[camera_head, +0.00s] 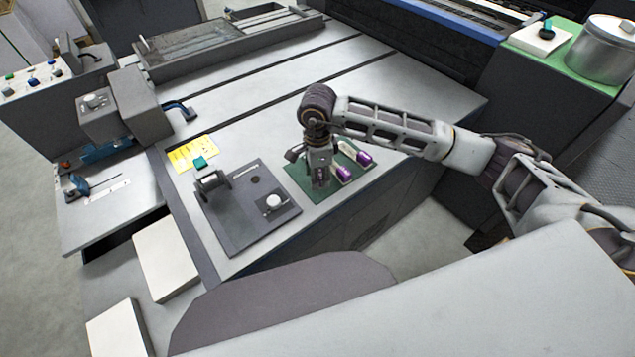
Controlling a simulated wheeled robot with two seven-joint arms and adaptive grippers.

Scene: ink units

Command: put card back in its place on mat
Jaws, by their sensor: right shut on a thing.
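A green mat (303,180) lies on the grey machine top near its front edge. Two pale pieces with purple ends (363,157) (344,173) lie side by side on the right part of the mat. My right gripper (320,180) points down over the mat, just left of these pieces. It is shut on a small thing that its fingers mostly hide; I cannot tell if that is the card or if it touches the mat. A yellow card-like sheet with print (192,152) lies farther left, with a teal piece (200,162) at its lower edge. My left gripper is not in view.
A dark grey plate (245,222) with a roller stand and a white knob (273,201) is left of the mat. A metal pot (602,50) stands on a green surface at the upper right. The machine top behind the mat is mostly clear.

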